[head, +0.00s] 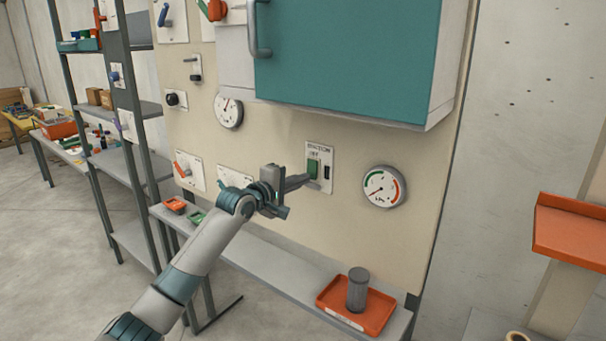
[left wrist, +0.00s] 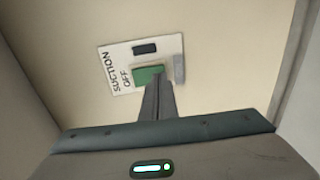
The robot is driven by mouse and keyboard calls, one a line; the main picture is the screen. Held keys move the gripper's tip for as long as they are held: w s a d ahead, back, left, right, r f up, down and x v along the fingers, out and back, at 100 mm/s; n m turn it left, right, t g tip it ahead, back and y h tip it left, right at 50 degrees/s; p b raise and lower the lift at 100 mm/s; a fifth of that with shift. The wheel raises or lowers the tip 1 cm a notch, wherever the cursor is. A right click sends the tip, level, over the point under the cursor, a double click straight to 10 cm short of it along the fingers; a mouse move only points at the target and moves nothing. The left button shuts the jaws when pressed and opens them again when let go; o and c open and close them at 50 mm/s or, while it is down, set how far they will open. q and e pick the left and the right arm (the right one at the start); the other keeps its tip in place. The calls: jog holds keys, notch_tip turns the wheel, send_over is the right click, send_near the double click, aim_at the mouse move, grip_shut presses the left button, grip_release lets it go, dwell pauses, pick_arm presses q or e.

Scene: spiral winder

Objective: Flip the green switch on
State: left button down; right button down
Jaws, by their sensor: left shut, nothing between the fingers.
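The green switch (head: 313,168) sits on a white plate on the beige wall panel. The plate reads "SUCTION" and "OFF", with a dark rectangle beside the switch. In the left wrist view the green switch (left wrist: 148,75) is partly hidden by my fingers. My left gripper (head: 308,179) is shut and empty, its fingertips at the lower part of the switch. In the left wrist view the left gripper (left wrist: 157,82) points at the switch's edge; I cannot tell whether it touches. My right gripper is not in view.
A round gauge (head: 384,187) is right of the switch. A teal cabinet (head: 345,55) juts out above. Below, a grey shelf (head: 285,263) holds an orange tray (head: 338,312) with a grey cylinder (head: 358,289). More switches and a gauge (head: 228,110) are to the left.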

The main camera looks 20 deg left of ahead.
pick_arm(q)
jog(key=shift+w+d, duration=0.2)
jog(key=shift+w, duration=0.3)
jog(key=shift+f, duration=0.1)
jog(key=shift+w+t+b, duration=0.2)
jog(key=shift+t+b, duration=0.1)
jog(key=shift+b, duration=0.15)
jog(key=shift+f, duration=0.15)
